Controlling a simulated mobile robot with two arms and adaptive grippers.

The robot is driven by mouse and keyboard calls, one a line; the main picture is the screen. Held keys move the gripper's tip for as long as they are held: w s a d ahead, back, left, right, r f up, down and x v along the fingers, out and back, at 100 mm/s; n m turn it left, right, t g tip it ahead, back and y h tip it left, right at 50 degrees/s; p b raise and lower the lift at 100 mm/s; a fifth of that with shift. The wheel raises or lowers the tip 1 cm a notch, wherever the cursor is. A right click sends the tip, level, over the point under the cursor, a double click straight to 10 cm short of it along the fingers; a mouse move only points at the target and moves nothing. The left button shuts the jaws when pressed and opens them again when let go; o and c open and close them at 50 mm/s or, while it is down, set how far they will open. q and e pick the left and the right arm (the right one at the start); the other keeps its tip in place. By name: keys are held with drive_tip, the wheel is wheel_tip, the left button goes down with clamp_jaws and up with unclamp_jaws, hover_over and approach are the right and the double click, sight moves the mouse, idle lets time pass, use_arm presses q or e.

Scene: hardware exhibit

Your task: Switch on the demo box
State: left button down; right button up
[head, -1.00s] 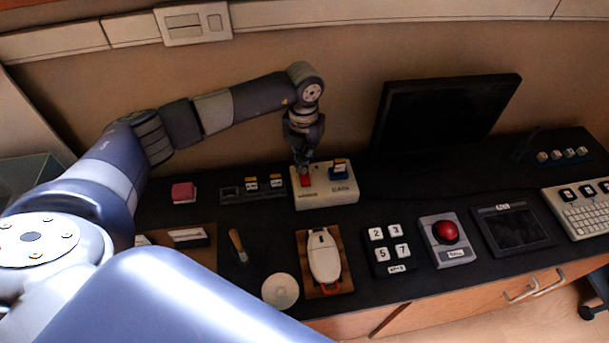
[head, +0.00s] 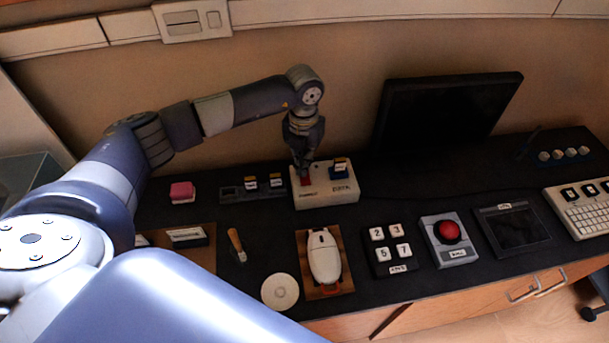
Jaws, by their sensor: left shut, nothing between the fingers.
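The demo box is most likely the white box (head: 325,195) on the dark counter below the wall, with a red rocker or button (head: 306,182) on its left part and a blue-and-white switch (head: 339,168) on its right part. My left gripper (head: 304,170) is shut and empty, pointing down onto the red part. Its fingertips are at the red part and hide some of it; I cannot tell how hard they touch. The labels on the box are too small to read. My right gripper is not in view.
A black monitor (head: 445,118) stands to the right behind the box. A small switch panel (head: 253,188) lies close on its left.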

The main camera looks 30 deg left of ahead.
use_arm(q)
drive_tip(key=shift+f+b, duration=0.35)
drive_tip(key=shift+f, duration=0.2)
drive_tip(key=shift+s+r, duration=0.1)
drive_tip(key=shift+r, duration=0.15)
drive_tip(key=shift+r+p, duration=2.25)
drive_tip(key=shift+r, duration=1.1)
drive_tip(key=shift+f, duration=0.1)
